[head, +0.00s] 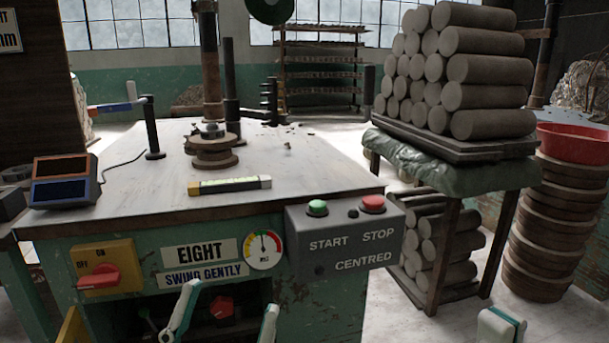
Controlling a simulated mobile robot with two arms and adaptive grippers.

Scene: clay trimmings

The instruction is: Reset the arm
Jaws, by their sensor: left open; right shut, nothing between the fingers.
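A swing arm (118,106) with blue, white and red parts reaches left from a black post (152,130) at the table's left side. The sign "SWING GENTLY" (203,276) is on the bench front below "EIGHT". The control box (345,240) has a green START button (317,208), a red STOP button (372,204) and a dark lamp-like spot above "CENTRED". My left gripper (231,298) is open and empty at the bottom, its two white-teal fingers apart before the dark recess. My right gripper (503,321) is shut, low at the right, mostly cut off by the frame.
A round stacked fixture (212,152), a spirit level (230,186) and a dark display box (64,180) stand on the bench top (320,168). A rotary switch (99,279) is at front left. Clay logs (489,70) sit on a stand at right, beside a red basin (573,143).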

